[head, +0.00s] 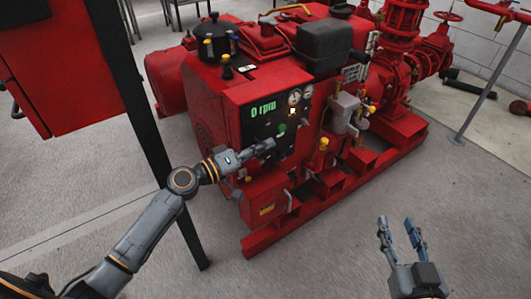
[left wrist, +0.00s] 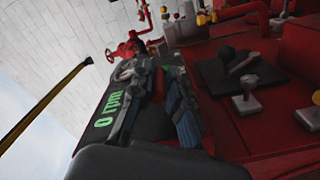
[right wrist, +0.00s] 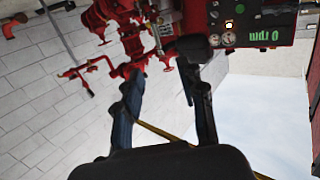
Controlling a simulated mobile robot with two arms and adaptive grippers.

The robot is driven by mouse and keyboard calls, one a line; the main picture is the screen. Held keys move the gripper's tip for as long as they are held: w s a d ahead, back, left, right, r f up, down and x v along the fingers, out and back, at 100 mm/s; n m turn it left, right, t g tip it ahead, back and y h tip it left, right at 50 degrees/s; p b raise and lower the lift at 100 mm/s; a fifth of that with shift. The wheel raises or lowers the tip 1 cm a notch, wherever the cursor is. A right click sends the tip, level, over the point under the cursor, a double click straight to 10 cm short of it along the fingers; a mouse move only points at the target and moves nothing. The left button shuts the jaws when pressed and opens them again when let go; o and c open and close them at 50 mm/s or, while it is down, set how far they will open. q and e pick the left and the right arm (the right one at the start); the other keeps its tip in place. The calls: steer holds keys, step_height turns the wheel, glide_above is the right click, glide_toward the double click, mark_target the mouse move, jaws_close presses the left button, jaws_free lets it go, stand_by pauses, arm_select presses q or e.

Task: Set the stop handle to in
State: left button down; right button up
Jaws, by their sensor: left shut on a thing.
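The red pump set's dark control panel (head: 262,128) shows a green "0 rpm" readout (head: 263,109), which is also in the left wrist view (left wrist: 106,110). My left gripper (head: 268,146) is at the panel face, just below a green knob (head: 282,128). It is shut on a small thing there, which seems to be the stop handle. In the left wrist view the two fingers (left wrist: 156,82) reach to the panel. My right gripper (head: 398,224) is open and empty over the floor, apart from the pump set.
Gauges (head: 294,97) and a lit yellow lamp (head: 292,111) sit on the panel. A dark post (head: 140,110) and red cabinet (head: 60,75) stand at the left, near my left arm. Red pipework (head: 405,45) is behind. The floor at the front right is clear.

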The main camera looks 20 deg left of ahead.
arm_select(q)
steer(key=shift+w+a, duration=0.2)
steer(key=shift+a, duration=0.15)
steer(key=shift+r, duration=0.1)
arm_select(e)
steer(key=r, duration=0.1)
steer(key=r+t, duration=0.1)
steer(key=r, duration=0.1)
steer(key=shift+w+a+t+y, duration=0.15)
steer(key=shift+a+t+y, duration=0.15)
steer(key=shift+t, duration=0.1)
arm_select(q)
steer(key=shift+a, duration=0.1)
steer(key=c, duration=1.3)
jaws_free()
steer(key=shift+w, duration=0.1)
steer(key=v, duration=1.2)
